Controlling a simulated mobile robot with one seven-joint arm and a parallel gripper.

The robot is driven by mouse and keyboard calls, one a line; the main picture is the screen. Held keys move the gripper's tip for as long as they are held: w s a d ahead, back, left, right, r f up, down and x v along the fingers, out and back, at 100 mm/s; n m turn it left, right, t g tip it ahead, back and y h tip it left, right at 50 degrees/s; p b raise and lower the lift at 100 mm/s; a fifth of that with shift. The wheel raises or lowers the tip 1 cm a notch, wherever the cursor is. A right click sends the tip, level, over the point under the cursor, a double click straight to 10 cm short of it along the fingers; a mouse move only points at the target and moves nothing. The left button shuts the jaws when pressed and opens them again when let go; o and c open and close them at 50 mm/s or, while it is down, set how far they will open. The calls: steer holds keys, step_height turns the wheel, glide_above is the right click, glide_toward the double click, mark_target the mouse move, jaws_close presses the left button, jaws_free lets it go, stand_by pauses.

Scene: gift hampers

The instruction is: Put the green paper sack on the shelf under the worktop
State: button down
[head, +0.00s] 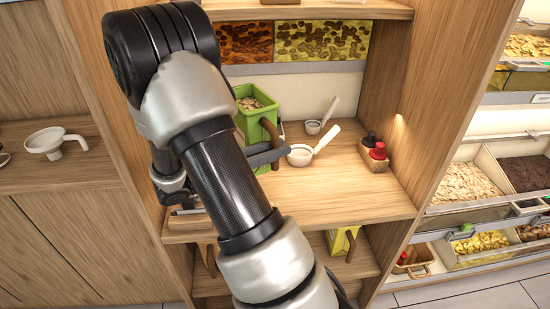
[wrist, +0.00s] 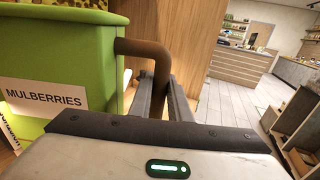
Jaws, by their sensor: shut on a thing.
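The green paper sack (head: 252,122) is open-topped, filled with pale pieces, and has a brown handle (head: 269,133) on its side. It is upright at the left of the worktop (head: 340,189); I cannot tell whether its base touches the wood. In the wrist view the sack (wrist: 60,52) fills the left side, with a label reading MULBERRIES. My gripper (head: 272,156) is shut on the handle; both fingers show around it in the wrist view (wrist: 165,98). The shelf under the worktop (head: 359,263) is partly hidden by my arm.
A yellow-green container (head: 339,241) with a brown handle stands on the lower shelf. Two white scoops (head: 300,155) (head: 314,127) and red-and-black-topped bottles in a wooden holder (head: 374,158) stand on the worktop. Its front right is clear. Upright wooden panels (head: 415,100) flank the bay.

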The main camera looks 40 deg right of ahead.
step_height(320, 180, up, 18)
steer(key=p, duration=0.3)
steer(key=shift+r, duration=0.15)
stand_by(0.6)
stand_by(0.4)
